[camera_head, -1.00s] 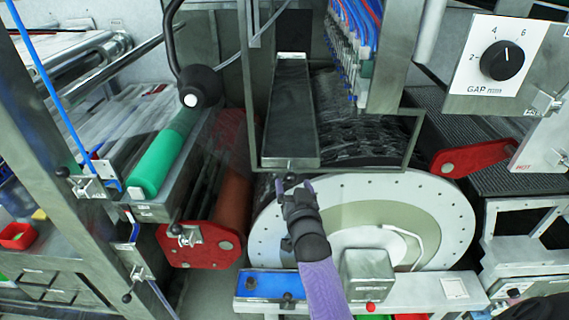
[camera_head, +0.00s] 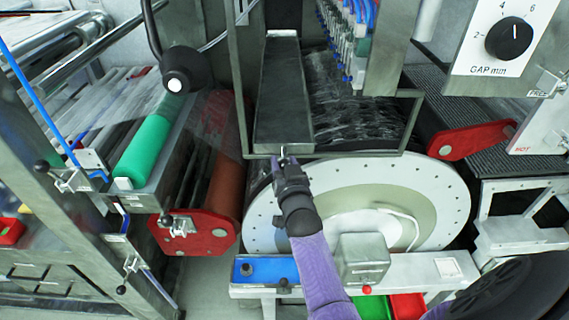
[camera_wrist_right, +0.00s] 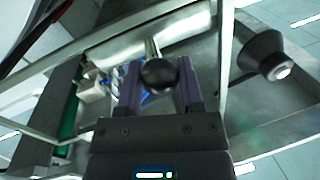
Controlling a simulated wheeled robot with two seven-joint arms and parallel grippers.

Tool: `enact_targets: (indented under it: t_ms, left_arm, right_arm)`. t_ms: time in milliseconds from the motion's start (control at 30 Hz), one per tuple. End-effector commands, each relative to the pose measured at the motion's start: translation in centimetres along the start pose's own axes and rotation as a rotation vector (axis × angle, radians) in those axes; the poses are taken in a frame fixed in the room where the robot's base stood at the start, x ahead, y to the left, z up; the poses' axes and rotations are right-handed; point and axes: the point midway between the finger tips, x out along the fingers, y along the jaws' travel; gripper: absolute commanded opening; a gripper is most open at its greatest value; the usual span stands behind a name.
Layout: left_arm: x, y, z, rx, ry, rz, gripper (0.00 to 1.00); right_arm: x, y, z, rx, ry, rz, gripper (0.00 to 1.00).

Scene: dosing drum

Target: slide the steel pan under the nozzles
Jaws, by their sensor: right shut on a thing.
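The steel pan (camera_head: 282,95) is a long, narrow, dark-bottomed tray. It lies at the left side of a metal frame (camera_head: 370,153) above the dark drum (camera_head: 352,100). The row of nozzles (camera_head: 345,45), with blue tubes and fittings, hangs to the right of the pan, not above it. My right gripper (camera_head: 284,163) is at the pan's near end, shut on its handle. In the right wrist view, the handle's black knob (camera_wrist_right: 158,75) sits between the two fingers. My left gripper is not in view.
A white drum end disc (camera_head: 360,210) stands below the pan. A green roller (camera_head: 155,145) and a black round-headed fixture (camera_head: 188,72) are to the left. A red arm (camera_head: 470,140) is to the right. The frame has open room right of the pan.

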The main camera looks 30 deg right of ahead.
Motion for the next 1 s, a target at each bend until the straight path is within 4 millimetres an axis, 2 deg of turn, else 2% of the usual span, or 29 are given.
enact_targets:
  t_ms: [167, 333, 567, 800, 1000]
  left_arm:
    - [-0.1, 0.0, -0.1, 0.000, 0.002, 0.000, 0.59]
    - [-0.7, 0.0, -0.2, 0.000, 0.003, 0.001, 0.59]
    - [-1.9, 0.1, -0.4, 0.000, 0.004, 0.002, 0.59]
    - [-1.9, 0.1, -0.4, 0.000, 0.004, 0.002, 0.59]
    - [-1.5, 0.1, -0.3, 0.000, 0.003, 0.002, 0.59]
  right_arm:
    - [0.0, 0.2, -0.1, -0.001, 0.000, 0.000, 0.00]
    - [-0.4, 2.0, -0.5, -0.005, -0.001, 0.002, 0.00]
    - [-1.6, 7.7, -1.7, -0.009, -0.002, 0.002, 0.00]
    - [-2.8, 13.9, -2.7, -0.007, -0.001, 0.001, 0.00]
    - [-3.5, 17.5, -3.4, -0.005, 0.000, 0.000, 0.00]
